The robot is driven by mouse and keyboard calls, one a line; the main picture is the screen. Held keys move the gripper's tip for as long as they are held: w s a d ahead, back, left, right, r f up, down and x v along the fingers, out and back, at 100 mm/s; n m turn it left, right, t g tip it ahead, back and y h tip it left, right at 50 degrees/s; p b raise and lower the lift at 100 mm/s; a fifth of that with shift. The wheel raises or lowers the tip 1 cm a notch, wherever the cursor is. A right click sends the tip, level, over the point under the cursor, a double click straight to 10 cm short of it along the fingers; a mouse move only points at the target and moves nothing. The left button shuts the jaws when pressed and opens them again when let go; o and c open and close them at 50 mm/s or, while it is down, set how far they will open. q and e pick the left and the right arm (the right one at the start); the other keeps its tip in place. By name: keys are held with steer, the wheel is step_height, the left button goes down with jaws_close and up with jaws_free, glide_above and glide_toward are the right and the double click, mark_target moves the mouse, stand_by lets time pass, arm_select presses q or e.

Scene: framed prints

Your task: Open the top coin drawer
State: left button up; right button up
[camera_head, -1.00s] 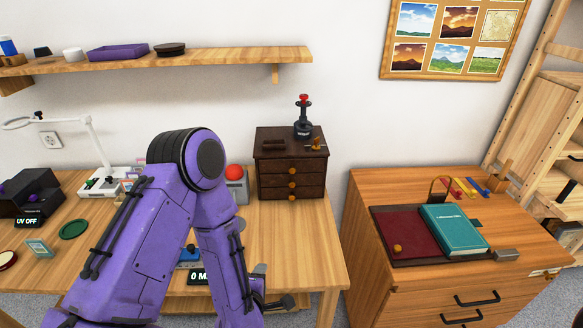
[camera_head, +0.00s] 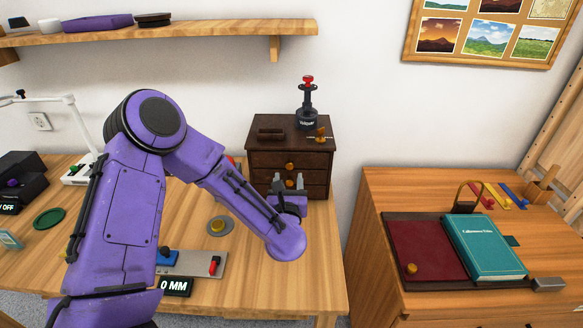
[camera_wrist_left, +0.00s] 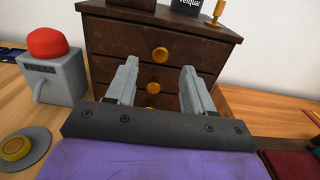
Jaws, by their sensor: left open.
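A small dark brown coin cabinet (camera_head: 264,159) with stacked drawers and round yellow knobs stands at the back right of the wooden desk. Its top drawer's knob (camera_head: 290,166) shows in the head view and also in the left wrist view (camera_wrist_left: 160,54). The drawers in view look closed. My left gripper (camera_head: 290,182) is in front of the cabinet, open and empty. In the left wrist view its two fingers (camera_wrist_left: 155,85) point at the drawer fronts, with the top knob beyond and between them. A lower knob (camera_wrist_left: 153,87) shows between the fingers. My right gripper is not in view.
On the cabinet stand a black stamp-like tool with a red top (camera_head: 307,100) and a small brass piece (camera_head: 320,134). A grey box with a red button (camera_wrist_left: 50,70) is left of the cabinet. A separate dresser (camera_head: 378,190) with a teal book (camera_head: 484,246) stands to the right.

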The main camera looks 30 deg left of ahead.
mark_target(289, 167)
arm_select(q)
steer(key=p+x, duration=0.1)
steer(key=x, duration=0.4)
steer(key=shift+w+f, duration=0.2)
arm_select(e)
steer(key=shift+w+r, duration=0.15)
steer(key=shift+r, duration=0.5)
arm_select(q)
steer(key=shift+c, duration=0.3)
